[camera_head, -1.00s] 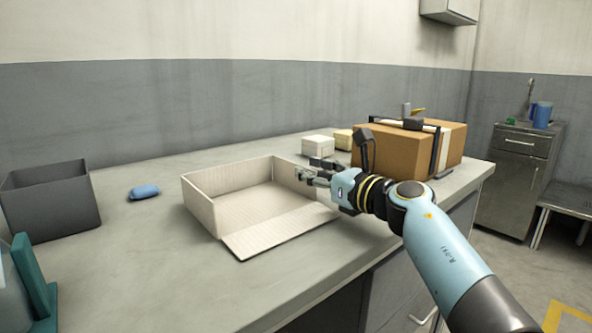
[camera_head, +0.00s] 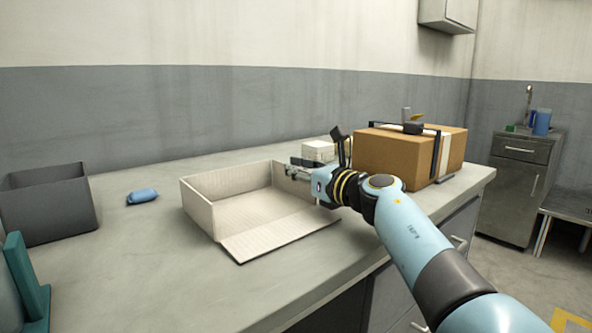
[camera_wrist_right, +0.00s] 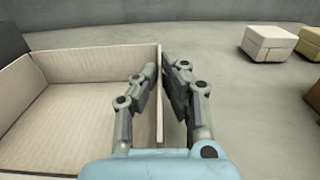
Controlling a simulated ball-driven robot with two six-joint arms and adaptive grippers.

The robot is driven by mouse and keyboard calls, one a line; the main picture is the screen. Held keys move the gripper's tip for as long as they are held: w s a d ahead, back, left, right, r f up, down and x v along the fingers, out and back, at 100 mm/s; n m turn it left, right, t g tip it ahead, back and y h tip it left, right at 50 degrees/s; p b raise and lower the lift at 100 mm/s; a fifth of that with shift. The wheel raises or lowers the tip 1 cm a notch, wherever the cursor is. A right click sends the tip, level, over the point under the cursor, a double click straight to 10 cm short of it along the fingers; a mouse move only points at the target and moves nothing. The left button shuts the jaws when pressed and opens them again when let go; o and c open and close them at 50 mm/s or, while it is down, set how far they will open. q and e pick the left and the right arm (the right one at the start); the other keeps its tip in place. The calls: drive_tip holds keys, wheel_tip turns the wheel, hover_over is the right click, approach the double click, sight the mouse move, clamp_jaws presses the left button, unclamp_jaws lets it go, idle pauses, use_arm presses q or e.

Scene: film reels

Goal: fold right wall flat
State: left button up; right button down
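An open cardboard box tray (camera_head: 208,213) sits on the counter. Its front flap (camera_head: 280,233) lies flat on the counter, and its left and back walls stand up. In the head view the right wall is largely hidden behind my right gripper (camera_head: 290,169). In the wrist view the right wall (camera_wrist_right: 159,104) stands upright, seen nearly edge-on. My right gripper (camera_wrist_right: 160,64) straddles its top edge, one finger inside the box and one outside, with the tips closed in on it. My left gripper is not in view.
A tied brown carton (camera_head: 396,158) and a small pale box (camera_head: 318,151) stand right of the tray; the small box also shows in the wrist view (camera_wrist_right: 268,43). A grey bin (camera_head: 48,205), blue item (camera_head: 142,196) and teal stand (camera_head: 28,283) are at left. The front counter is clear.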

drive_tip(key=shift+d, duration=0.1)
drive_tip(key=shift+w+d+r+m+p, duration=0.1)
drive_tip(key=shift+w+d+m+p, duration=0.1)
drive_tip(key=shift+m+p, duration=0.3)
drive_tip(key=shift+w+d+m+p, duration=0.15)
drive_tip(key=shift+w+d+m, duration=0.1)
drive_tip(key=shift+m, duration=0.35)
drive_tip(key=shift+w+d+m+p, duration=0.1)
drive_tip(key=shift+d+m+p, duration=0.1)
drive_tip(key=shift+m, duration=0.4)
drive_tip(key=shift+w+d+f+m, duration=0.25)
drive_tip(key=shift+d+f+m, duration=0.1)
drive_tip(key=shift+m, duration=0.55)
drive_tip(key=shift+w+d+f+m, duration=0.25)
drive_tip(key=shift+d+m, duration=0.1)
drive_tip(key=shift+m, duration=0.55)
drive_tip(key=c, duration=1.5)
unclamp_jaws()
